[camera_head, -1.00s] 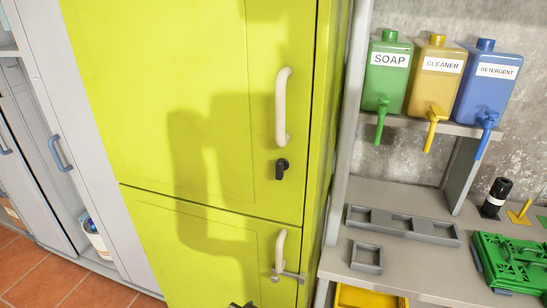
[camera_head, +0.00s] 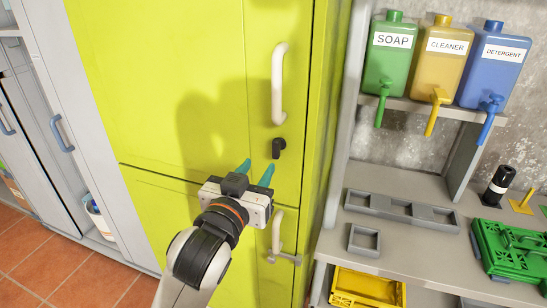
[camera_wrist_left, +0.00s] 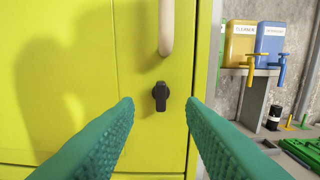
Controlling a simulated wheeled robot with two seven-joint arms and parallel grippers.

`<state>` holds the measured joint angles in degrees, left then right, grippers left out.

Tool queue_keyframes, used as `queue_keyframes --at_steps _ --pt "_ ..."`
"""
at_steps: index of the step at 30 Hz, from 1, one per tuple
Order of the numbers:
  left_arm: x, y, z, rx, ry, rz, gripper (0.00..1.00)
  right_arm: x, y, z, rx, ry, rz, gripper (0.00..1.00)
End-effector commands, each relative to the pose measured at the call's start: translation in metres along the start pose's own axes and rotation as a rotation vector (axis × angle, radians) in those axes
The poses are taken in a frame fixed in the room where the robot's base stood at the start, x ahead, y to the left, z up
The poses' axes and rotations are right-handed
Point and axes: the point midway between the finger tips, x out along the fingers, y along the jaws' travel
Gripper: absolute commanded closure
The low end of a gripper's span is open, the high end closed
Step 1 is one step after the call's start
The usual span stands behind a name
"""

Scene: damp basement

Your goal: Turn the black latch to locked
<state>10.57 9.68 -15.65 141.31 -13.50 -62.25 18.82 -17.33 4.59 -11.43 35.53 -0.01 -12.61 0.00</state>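The black latch (camera_head: 278,147) is on the upper door of the yellow-green cabinet (camera_head: 150,90), just below a cream handle (camera_head: 279,85). In the left wrist view the latch (camera_wrist_left: 160,95) shows as a round base with its lever pointing down. My left gripper (camera_head: 256,172) is open, with its two teal fingers spread and pointing at the door. It is below and slightly left of the latch in the head view. In the left wrist view the latch lies between the fingers, beyond the tips, and nothing is held. My right gripper is out of view.
A lower cream handle with a metal latch (camera_head: 282,255) is on the lower door. To the right, a shelf holds soap, cleaner and detergent dispensers (camera_head: 438,60). Below are grey trays (camera_head: 400,212), a green crate (camera_head: 510,250) and a yellow bin (camera_head: 367,289). A grey locker stands left.

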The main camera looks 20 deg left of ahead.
Motion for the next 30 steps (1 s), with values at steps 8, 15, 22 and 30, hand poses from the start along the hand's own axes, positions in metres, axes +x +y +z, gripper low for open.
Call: queue_keyframes --at_steps 8,15,22,30 --pt "0.039 -0.001 0.003 0.004 0.003 -0.002 0.64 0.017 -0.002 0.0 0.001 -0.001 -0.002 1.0" --pt "0.081 -0.001 0.002 0.003 0.003 -0.003 0.64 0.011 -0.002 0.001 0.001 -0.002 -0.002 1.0" --pt "0.097 -0.001 0.001 0.003 0.002 -0.004 0.64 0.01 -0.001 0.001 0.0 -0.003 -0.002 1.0" --pt "0.098 -0.001 0.001 0.003 0.001 -0.004 0.64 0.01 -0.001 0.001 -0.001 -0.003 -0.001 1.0"
